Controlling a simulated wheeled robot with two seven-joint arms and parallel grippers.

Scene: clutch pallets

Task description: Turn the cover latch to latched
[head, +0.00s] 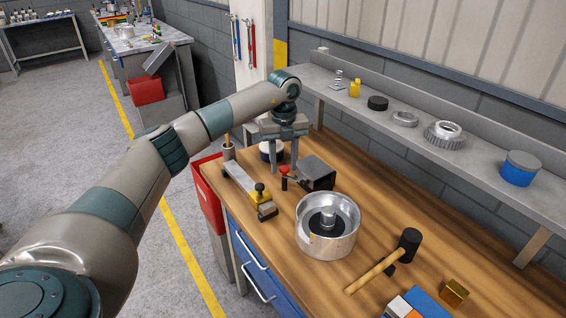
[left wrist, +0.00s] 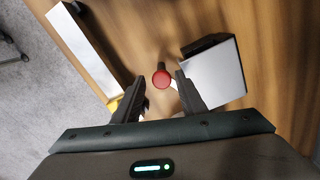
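The cover latch shows as a red knob (head: 284,170) on a small lever beside a dark grey box (head: 319,173) on the wooden bench. The red knob also shows in the left wrist view (left wrist: 161,79), with the box (left wrist: 214,74) to its right. My left gripper (head: 282,168) points down over the latch. In the left wrist view its two fingers (left wrist: 161,86) are apart, one on each side of the knob, with small gaps visible. How deep the knob sits between the fingertips is hard to tell. My right gripper is in neither view.
A metal plate with a yellow clamp (head: 267,208) lies left of the latch. A silver round housing (head: 327,226) stands in front, with a mallet (head: 383,262) to its right. A shelf (head: 480,145) with parts runs behind the bench. Bare wood lies right of the box.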

